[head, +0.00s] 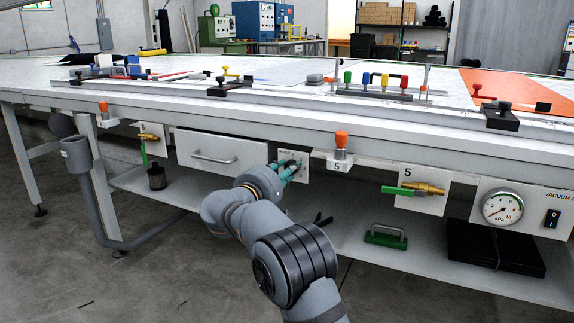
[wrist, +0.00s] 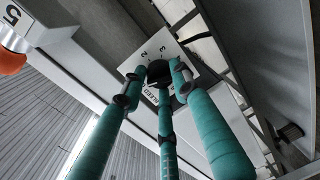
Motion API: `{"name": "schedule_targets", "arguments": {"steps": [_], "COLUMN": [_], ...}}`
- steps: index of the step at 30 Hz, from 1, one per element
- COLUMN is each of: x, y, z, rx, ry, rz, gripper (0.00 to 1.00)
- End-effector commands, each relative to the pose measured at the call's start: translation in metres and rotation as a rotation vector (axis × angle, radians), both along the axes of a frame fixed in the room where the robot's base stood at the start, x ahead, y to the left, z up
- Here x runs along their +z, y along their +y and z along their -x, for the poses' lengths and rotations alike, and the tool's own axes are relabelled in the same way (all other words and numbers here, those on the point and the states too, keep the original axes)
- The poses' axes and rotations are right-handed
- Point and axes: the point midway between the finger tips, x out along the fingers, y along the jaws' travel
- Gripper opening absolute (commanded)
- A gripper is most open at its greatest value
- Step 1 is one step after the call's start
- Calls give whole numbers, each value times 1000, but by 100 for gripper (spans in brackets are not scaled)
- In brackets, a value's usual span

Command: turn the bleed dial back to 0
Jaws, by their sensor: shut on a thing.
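The bleed dial (wrist: 158,72) is a dark round knob on a small white panel (wrist: 180,57) in the wrist view. The figures 2 and 3 and part of the word BLEED show on the panel, which appears tilted in this view. The same panel (head: 299,156) hangs under the table's front edge in the head view. My gripper (wrist: 160,80) has teal fingers closed around the dial; in the head view my gripper (head: 287,169) reaches the panel from the front. The fingers hide most of the dial, and I cannot tell where its mark points.
A white drawer (head: 222,152) is left of the panel. An orange-capped fitting (head: 341,139) labelled 5 hangs just right. Farther right are a green-handled valve (head: 405,190), a pressure gauge (head: 502,208) and a switch (head: 552,218). A lower shelf (head: 345,262) runs beneath.

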Motion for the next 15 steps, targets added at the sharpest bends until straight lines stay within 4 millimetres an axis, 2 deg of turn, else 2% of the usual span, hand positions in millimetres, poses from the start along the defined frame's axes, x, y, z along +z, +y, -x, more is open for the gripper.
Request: {"name": "schedule_targets", "arguments": {"steps": [6,15], "x": [-1,-1], "y": [-3,-4], "z": [0,0], "rx": [-11,-12], "ry": [76,136], "rz": [165,322], "gripper": [3,3]}}
